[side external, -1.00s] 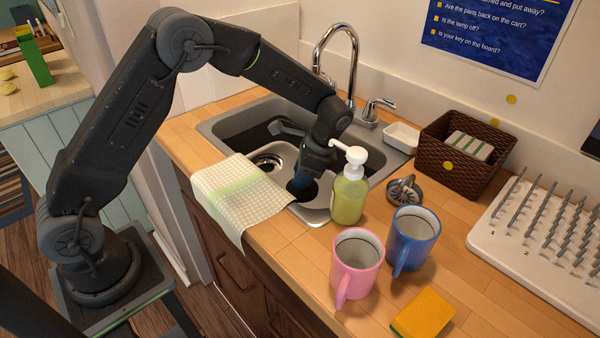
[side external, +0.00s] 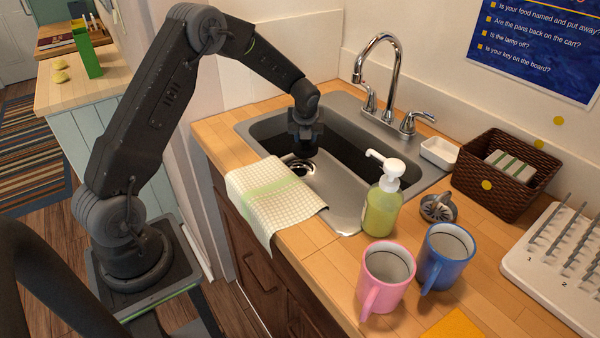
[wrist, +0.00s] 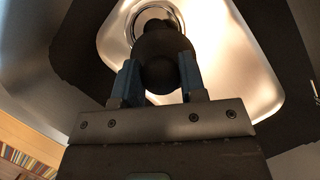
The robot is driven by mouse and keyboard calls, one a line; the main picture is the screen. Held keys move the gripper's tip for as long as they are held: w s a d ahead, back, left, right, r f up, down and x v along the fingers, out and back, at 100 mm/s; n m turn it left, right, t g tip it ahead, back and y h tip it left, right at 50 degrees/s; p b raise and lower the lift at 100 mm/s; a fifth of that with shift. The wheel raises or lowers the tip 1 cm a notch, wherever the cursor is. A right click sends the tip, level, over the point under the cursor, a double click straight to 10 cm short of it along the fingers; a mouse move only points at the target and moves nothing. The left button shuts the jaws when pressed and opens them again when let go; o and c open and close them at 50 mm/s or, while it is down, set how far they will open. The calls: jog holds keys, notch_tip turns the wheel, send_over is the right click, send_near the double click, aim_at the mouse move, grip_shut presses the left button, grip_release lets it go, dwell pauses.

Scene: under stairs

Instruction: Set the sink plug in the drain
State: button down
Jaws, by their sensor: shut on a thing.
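The sink plug (wrist: 162,55) is dark and rounded, with a narrower end pointing away from the wrist camera. My gripper (wrist: 160,78) is shut on it, with a blue finger on each side. The drain (wrist: 147,16) is a bright metal ring behind the plug in the wrist view, partly covered by it. In the side view my gripper (side external: 304,146) is low inside the sink basin (side external: 340,190), just above the drain (side external: 301,168). The plug is hard to separate from the dark gripper there, and I cannot tell whether it touches the drain.
A checked cloth (side external: 272,198) hangs over the sink's front edge. A soap bottle (side external: 382,205) stands at its right corner, near a pink mug (side external: 384,275), a blue mug (side external: 446,255) and a round strainer (side external: 438,209). The faucet (side external: 384,75) rises behind the basin.

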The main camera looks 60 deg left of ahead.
jog(key=a+m, duration=0.1)
jog(key=a, duration=0.1)
jog(key=shift+a+r+m+h, duration=0.1)
jog(key=shift+a+m+h, duration=0.2)
jog(key=shift+m, duration=0.1)
jog(key=shift+a, duration=0.1)
notch_tip(320, 180, down, 10)
jog(key=c, duration=0.7)
grip_release()
